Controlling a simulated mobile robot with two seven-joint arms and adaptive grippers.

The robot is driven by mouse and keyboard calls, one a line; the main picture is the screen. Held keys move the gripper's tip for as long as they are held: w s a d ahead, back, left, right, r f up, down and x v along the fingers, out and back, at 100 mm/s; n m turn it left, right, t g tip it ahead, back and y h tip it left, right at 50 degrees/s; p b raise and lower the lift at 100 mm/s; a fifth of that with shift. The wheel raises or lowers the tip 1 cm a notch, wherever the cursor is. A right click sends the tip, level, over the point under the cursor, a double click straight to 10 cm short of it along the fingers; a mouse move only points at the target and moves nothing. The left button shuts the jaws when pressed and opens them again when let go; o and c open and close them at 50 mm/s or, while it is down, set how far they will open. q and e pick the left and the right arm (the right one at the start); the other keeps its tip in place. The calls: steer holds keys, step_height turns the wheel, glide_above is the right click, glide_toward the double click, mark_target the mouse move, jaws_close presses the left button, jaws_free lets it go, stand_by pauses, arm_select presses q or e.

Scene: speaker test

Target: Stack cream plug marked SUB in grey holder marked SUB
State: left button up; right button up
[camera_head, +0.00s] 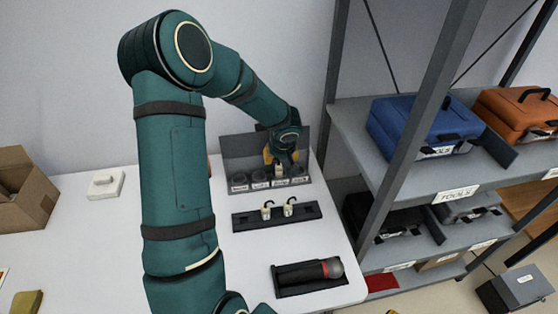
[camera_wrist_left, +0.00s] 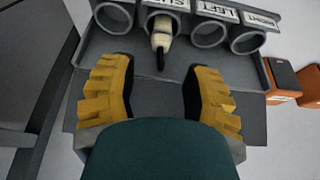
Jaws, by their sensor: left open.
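The grey holders stand in a row on a grey stand (camera_head: 235,150) at the back of the table. A cream plug (camera_wrist_left: 161,30) with a dark tip stands in one holder (camera_wrist_left: 178,22); its upside-down label seems to read SUB. The plug also shows in the head view (camera_head: 280,171), in the third holder from the left. My left gripper (camera_wrist_left: 157,66) is open, its yellow fingers spread to either side of the plug's line and apart from it. In the head view my left gripper (camera_head: 272,158) is at the stand, partly hidden by its wrist.
Two more cream plugs (camera_head: 267,211) (camera_head: 289,208) stand in a black tray (camera_head: 244,220) in front. A microphone (camera_head: 325,268) lies in a black cradle nearer the table's edge. A shelf with cases (camera_head: 415,125) stands close on the right.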

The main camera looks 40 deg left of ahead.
arm_select(q)
steer(key=v, duration=0.6)
steer(key=shift+r+p, duration=0.2)
steer(key=shift+p, duration=0.25)
steer(key=shift+s, duration=0.1)
